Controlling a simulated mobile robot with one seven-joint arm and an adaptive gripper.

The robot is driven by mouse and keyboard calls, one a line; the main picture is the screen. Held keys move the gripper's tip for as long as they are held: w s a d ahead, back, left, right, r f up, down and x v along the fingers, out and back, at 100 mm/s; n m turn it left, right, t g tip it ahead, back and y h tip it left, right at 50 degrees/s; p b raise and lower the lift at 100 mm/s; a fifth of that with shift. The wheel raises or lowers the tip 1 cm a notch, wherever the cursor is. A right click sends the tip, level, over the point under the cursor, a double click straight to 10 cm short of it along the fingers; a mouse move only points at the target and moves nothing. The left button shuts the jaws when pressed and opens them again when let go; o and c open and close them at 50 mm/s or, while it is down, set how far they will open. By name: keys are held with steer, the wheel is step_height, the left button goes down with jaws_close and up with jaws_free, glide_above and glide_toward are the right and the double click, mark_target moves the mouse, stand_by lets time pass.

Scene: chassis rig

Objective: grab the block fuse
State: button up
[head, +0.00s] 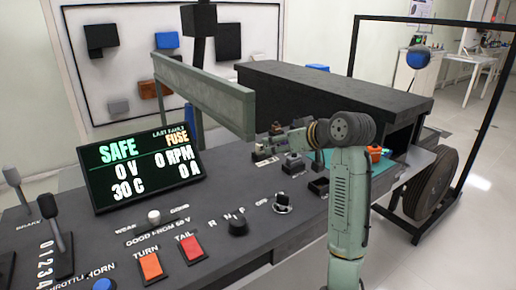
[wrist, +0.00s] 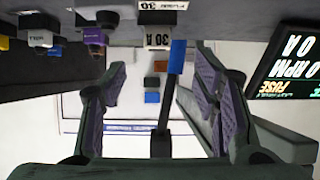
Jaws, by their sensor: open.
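A pale block marked "30 A" (wrist: 158,40), which looks like the block fuse, shows at the top middle of the wrist view. A "FUSE 30" label (wrist: 162,5) is just above it. My gripper (wrist: 162,78) is open, its two purple-padded fingers wide apart to either side of the picture's middle. Nothing is between the pads, and the block appears beyond the fingertips, roughly centred between them. In the head view my gripper (head: 272,142) is low over the far part of the console, among small blocks, and I cannot pick out the fuse there.
Yellow (wrist: 5,42), grey (wrist: 40,38) and purple (wrist: 95,38) blocks sit beside the fuse. A green-grey beam (head: 190,88) and a black box (head: 335,90) stand close behind my gripper. The console display (head: 140,163) reads SAFE, 0 V. Knobs and levers crowd the front.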

mark_target(262, 151)
steer(key=p+x, duration=0.1)
steer(key=x, duration=0.8)
steer(key=shift+w+d+r+p, duration=0.15)
steer(key=shift+d+p, duration=0.05)
steer(key=shift+p, duration=0.2)
steer(key=shift+c, duration=0.2)
steer(key=c, duration=1.2)
steer(key=shift+r, duration=0.1)
